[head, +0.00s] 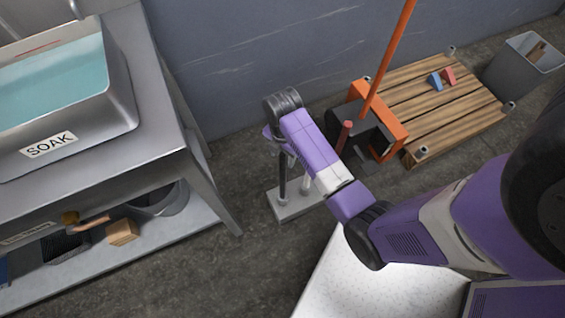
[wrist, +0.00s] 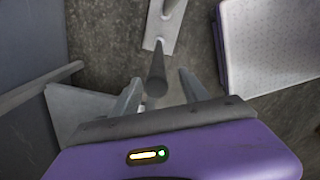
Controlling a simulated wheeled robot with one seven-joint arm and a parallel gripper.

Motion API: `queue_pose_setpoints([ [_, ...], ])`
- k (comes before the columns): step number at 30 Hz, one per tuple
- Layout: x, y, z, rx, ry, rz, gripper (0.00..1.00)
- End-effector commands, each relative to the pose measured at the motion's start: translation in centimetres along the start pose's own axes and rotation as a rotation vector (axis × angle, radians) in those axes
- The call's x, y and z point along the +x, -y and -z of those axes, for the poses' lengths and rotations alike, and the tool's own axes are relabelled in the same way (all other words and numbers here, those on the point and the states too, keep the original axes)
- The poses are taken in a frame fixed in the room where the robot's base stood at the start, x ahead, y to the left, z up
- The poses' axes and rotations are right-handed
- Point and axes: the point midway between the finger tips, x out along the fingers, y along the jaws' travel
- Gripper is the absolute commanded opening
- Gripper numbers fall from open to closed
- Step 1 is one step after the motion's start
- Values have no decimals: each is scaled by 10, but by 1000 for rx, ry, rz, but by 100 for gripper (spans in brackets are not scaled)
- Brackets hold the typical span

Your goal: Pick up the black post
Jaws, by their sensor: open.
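The black post (head: 283,180) stands upright on a pale grey base plate (head: 280,210) on the floor, below the end of my arm in the head view. A light grey post (head: 305,183) stands beside it on the same plate. In the wrist view the dark post (wrist: 157,70) rises toward the camera, its rounded top end between my fingers. The plate (wrist: 179,35) shows behind it. My gripper (wrist: 161,82) is open, one finger on each side of the post's top, with gaps visible. In the head view my wrist hides the post's top and my fingers.
A steel table (head: 190,150) with a SOAK basin (head: 120,110) stands left. A white speckled surface (head: 350,285) is in front.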

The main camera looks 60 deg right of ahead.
Motion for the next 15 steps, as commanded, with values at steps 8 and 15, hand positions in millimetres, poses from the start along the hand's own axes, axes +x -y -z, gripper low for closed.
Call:
queue_pose_setpoints([
  [8,37,-4,-6,0,-1,1,52],
  [15,54,-4,-6,-1,0,-1,52],
])
